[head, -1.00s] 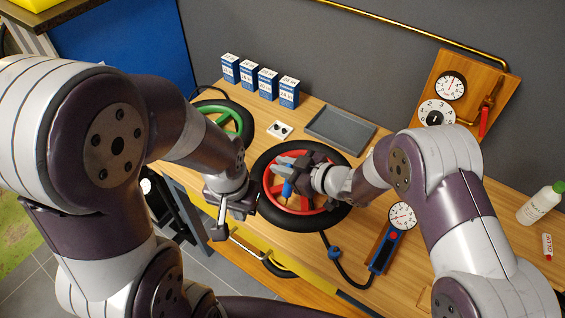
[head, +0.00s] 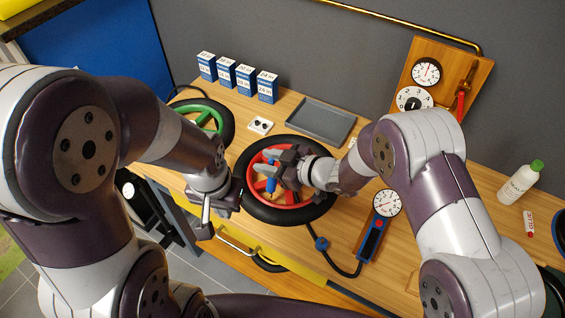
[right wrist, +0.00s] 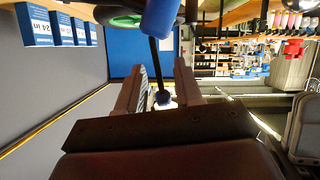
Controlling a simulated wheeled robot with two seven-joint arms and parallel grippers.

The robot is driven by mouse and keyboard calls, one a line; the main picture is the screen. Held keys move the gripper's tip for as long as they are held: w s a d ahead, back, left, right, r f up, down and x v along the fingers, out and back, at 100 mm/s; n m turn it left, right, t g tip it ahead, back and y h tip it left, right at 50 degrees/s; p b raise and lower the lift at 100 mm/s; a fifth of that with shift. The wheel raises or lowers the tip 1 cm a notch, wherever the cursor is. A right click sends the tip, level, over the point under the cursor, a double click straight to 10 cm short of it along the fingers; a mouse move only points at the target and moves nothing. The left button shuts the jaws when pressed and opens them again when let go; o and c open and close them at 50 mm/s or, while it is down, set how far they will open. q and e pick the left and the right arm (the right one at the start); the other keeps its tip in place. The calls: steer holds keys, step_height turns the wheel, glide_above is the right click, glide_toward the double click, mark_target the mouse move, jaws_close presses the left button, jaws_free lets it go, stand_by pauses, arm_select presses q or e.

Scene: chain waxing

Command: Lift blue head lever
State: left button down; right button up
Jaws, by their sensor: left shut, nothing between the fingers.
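A blue cylindrical part (head: 271,186), likely the blue head, stands over the red-rimmed black wheel (head: 290,212), just below my right gripper's fingers. In the right wrist view a blue cylinder (right wrist: 160,18) fills the top middle, with a dark rod (right wrist: 154,62) running down from it to a small blue-and-white tip between the fingers. My right gripper (head: 263,164) is open, its fingers apart on either side of that tip; contact cannot be told. It also shows in the right wrist view (right wrist: 162,80). My left gripper (head: 206,217) is shut and empty at the table's front edge, left of the wheel.
A black hose with a blue fitting (head: 321,243) runs to a blue gauge unit (head: 374,237) on the table. A green wheel (head: 207,117), small boxes (head: 267,88), a grey tray (head: 315,124) and a gauge board (head: 437,85) stand behind. A bottle (head: 519,184) is at right.

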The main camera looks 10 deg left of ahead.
steer(key=b+v, duration=0.2)
steer(key=v, duration=1)
steer(key=shift+f, duration=0.2)
steer(key=w+d+f+m+t+h, duration=0.2)
steer(key=d+f+m+h, duration=0.4)
steer(key=d+h, duration=0.45)
steer(key=s+d+m, duration=0.1)
steer(key=d, duration=0.1)
steer(key=s+d+m+g+h, duration=0.1)
steer(key=s+d, duration=0.1)
steer(key=d, duration=0.1)
steer(key=s+d+m+g, duration=0.1)
steer(key=s+d, duration=0.1)
steer(key=shift+s+d+f+m+h, duration=0.15)
steer(key=shift+d+m+h, duration=0.2)
steer(key=shift+m, duration=0.05)
steer(key=s+d+r+m+g, duration=0.2)
steer(key=s+r+m+g, duration=0.1)
steer(key=s, duration=0.5)
steer(key=shift+s+d+r+m, duration=0.2)
steer(key=shift+s+r+m, duration=0.3)
steer(key=shift+m, duration=0.8)
